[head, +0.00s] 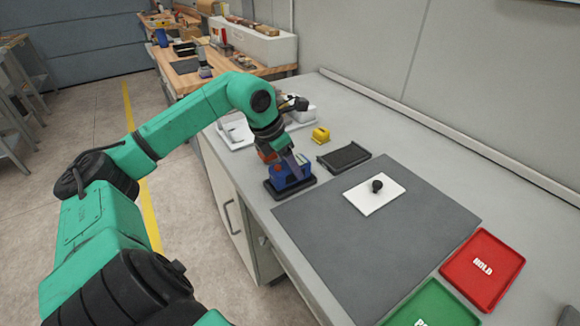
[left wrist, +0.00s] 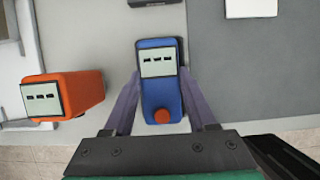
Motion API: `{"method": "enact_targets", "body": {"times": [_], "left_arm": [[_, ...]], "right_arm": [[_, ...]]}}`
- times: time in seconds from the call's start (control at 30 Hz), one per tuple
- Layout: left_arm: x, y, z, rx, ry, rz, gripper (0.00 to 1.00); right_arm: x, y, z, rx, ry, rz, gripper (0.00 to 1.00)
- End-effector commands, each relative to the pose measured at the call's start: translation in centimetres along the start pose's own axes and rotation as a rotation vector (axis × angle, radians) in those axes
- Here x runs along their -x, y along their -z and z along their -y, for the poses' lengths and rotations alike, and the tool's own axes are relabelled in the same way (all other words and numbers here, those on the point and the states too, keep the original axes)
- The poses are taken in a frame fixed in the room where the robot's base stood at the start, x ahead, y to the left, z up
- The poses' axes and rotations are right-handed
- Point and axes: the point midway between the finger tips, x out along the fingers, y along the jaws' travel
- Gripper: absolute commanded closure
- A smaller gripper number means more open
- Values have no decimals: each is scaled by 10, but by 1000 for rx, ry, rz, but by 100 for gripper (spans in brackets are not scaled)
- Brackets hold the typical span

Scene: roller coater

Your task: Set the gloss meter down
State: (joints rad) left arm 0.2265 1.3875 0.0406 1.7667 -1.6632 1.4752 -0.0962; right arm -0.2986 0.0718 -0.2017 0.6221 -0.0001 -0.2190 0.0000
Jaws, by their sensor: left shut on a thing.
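A blue hand-held meter (head: 287,176) with a pale display and an orange-red button is at the bench's near edge, left of the grey mat; I take it as the gloss meter. It also shows in the left wrist view (left wrist: 160,88). My left gripper (left wrist: 163,95) is shut on it, with a purple finger along each side. In the head view a black base (head: 307,184) shows under the meter; whether the meter rests on it is hard to tell. An orange meter (left wrist: 72,94) with a similar display stands to its left, mostly hidden in the head view. My right gripper is not seen.
The grey mat (head: 330,240) carries a white panel (head: 364,203) with a black knob. Red HOLD (head: 498,255) and green (head: 440,300) trays are at right. Much of the mat is clear.

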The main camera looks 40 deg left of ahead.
Motion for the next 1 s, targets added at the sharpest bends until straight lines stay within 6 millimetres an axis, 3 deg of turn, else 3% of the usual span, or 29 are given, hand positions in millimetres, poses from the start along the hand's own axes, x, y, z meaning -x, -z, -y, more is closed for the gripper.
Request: {"method": "enact_targets", "body": {"times": [0.17,0.2,0.27,0.67,0.77,1.0], "left_arm": [[-3,1,0,0,0,1,100],[-2,1,0,1,1,-1,31],[-2,1,0,1,1,-1,13],[4,1,-1,1,-1,-1,13],[22,2,-1,0,-5,0,13],[92,0,-1,2,-4,0,13]], "right_arm": [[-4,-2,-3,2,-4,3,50],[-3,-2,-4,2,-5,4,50],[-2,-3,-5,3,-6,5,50],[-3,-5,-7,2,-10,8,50],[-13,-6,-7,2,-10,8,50],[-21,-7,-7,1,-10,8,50]]}}
